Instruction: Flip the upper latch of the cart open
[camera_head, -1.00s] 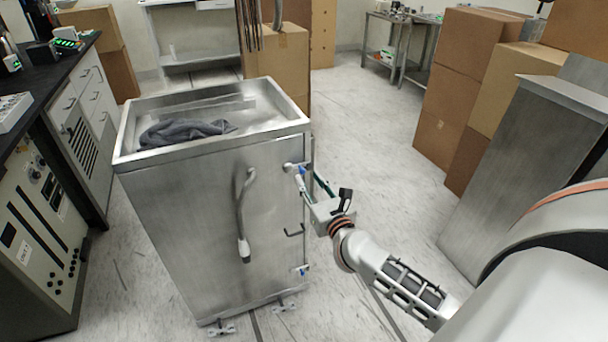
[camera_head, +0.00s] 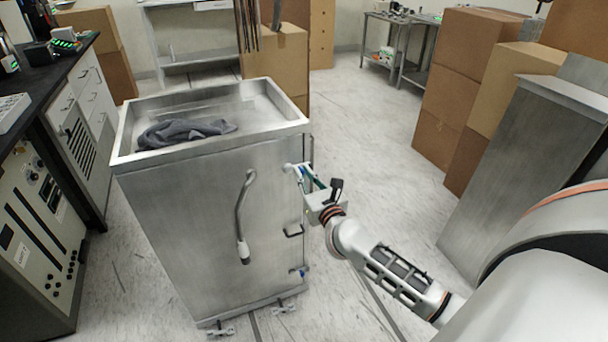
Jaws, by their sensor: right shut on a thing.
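The metal cart (camera_head: 195,215) stands upright left of centre, its front door facing me. The upper latch (camera_head: 290,168) is at the door's upper right edge, partly hidden by my gripper. My right gripper (camera_head: 304,175) comes in from the right and is shut on the upper latch; the fingertips are small and the exact latch angle is hard to tell. A curved handle (camera_head: 241,215) hangs on the door's middle. My left gripper is out of view.
A grey cloth (camera_head: 184,132) lies in the cart's open top. A black-topped bench (camera_head: 50,85) is on the left. Cardboard boxes (camera_head: 445,105) and a metal cabinet (camera_head: 520,165) stand on the right. The floor (camera_head: 375,130) between cart and boxes is clear.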

